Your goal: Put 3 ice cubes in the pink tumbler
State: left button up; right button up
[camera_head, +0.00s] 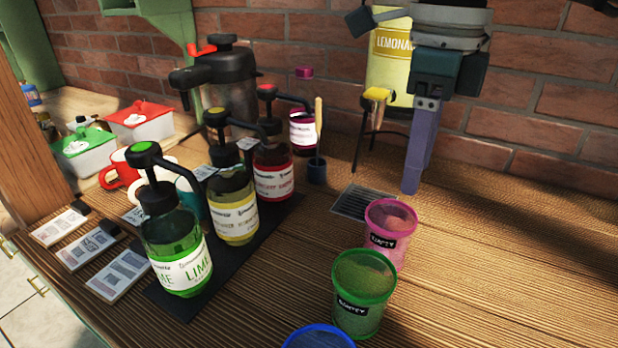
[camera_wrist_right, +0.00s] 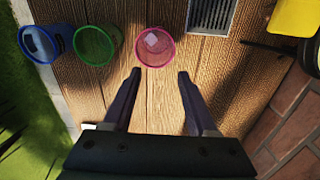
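The pink tumbler (camera_head: 390,232) stands upright on the wooden table, right of the green tumbler. In the right wrist view, the pink tumbler (camera_wrist_right: 160,60) has a small pale, cube-like piece (camera_wrist_right: 152,40) inside it, which looks like one ice cube. My right gripper (camera_head: 411,188) is up behind the pink tumbler in the head view, fingers pointing down. In the right wrist view its two fingers (camera_wrist_right: 160,73) are apart with nothing between them. No other ice cubes can be made out. My left gripper is not in view.
A green tumbler (camera_head: 364,293) and a blue tumbler (camera_head: 319,338) stand in line with the pink one. A drain grate (camera_head: 362,203) lies behind. Lime (camera_head: 178,245), yellow and red pump bottles stand left. A lemonade dispenser (camera_head: 388,75) stands by the brick wall. The table's right side is clear.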

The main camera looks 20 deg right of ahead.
notch_tip(320, 180, up, 10)
jog(key=b, duration=0.1)
dwell(0.5)
jog(key=shift+a, duration=0.1)
